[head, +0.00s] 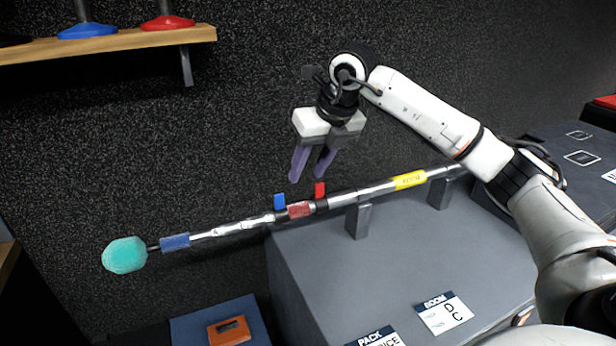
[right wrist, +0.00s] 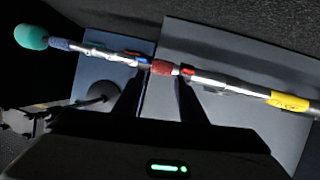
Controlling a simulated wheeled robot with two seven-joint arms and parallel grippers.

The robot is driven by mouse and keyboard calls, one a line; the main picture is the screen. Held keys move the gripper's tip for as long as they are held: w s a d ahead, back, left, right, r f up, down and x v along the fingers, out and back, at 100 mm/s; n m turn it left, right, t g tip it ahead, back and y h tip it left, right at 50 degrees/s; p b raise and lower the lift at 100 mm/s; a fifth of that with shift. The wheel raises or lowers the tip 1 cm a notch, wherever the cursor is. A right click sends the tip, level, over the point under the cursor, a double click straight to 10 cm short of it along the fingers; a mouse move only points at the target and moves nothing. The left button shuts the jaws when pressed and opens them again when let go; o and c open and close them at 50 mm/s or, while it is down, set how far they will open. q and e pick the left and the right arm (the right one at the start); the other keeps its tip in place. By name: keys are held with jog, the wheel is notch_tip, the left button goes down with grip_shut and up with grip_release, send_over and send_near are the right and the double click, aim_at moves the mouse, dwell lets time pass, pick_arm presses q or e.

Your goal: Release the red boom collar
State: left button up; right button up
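The boom pole (head: 245,224) runs across the grey case, with a teal foam tip (head: 125,255) at its left end. A red textured band (head: 300,210) is around the pole, with a small upright red tab (head: 320,190) just right of it. A blue tab (head: 280,202) stands just left of the band. My right gripper (head: 310,175) is open and empty above the red band, apart from the pole, fingers pointing down. In the right wrist view, the red band (right wrist: 163,68) shows between the finger directions. My left gripper is not in view.
Two dark supports (head: 359,219) hold the pole on the grey case (head: 300,270). A yellow label (head: 410,181) is on the pole. Labelled cards (head: 444,313) lie on the case. A wooden shelf (head: 110,44) is at upper left; an orange box (head: 229,331) sits below.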

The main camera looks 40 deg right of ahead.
jog(key=m+h, duration=0.1)
send_near(320, 184)
jog(key=shift+h, duration=0.3)
jog(key=x, duration=1)
jog(key=shift+w+a+f, duration=0.1)
jog(key=shift+w+a, duration=0.05)
grip_shut()
